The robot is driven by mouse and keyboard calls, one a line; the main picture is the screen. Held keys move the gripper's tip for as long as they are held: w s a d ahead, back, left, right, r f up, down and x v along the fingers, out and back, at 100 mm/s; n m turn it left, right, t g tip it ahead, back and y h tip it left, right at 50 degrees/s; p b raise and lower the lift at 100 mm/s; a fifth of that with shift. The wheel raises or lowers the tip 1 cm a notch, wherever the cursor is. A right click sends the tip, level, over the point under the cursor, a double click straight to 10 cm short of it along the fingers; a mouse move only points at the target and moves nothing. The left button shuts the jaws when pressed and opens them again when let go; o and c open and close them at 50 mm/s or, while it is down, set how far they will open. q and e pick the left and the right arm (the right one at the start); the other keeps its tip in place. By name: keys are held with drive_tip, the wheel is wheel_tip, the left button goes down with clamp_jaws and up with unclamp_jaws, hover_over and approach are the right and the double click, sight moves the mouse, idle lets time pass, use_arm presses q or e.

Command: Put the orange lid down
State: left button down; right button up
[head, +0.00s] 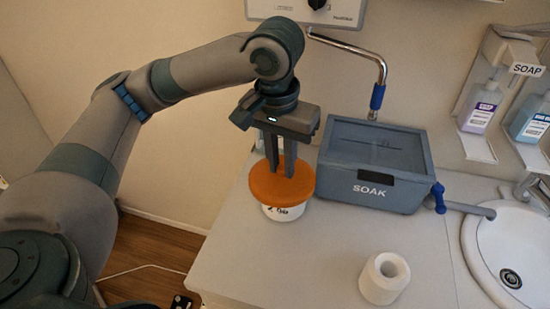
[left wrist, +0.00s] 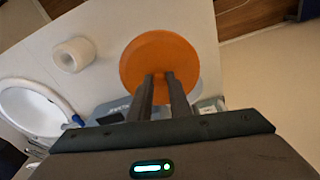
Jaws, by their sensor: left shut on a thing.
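The orange lid (head: 282,184) is a round disc over a white tub (head: 284,213) near the left edge of the counter. My left gripper (head: 280,168) points down from above, its two fingers meeting the middle of the lid, and it is shut on the lid. Whether the lid rests on the tub's rim or hangs just above it, I cannot tell. My right gripper is in neither view.
A grey box marked SOAK (head: 375,190) stands right of the lid, close to it. A white roll (head: 384,278) stands at the front. A round sink (head: 515,250) and soap bottles (head: 480,108) are at the right. Counter between lid and roll is clear.

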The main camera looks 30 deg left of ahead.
sight(299, 172)
use_arm(q)
drive_tip(key=shift+m, duration=0.3)
drive_tip(key=w+d+f, duration=0.1)
drive_tip(key=f, duration=0.1)
drive_tip(key=w+d+f, duration=0.1)
drive_tip(key=f, duration=0.1)
drive_tip(key=w+d+f, duration=0.1)
drive_tip(key=f, duration=0.1)
drive_tip(key=shift+w, duration=0.15)
drive_tip(key=shift+s+a, duration=0.15)
drive_tip(key=shift+s, duration=0.05)
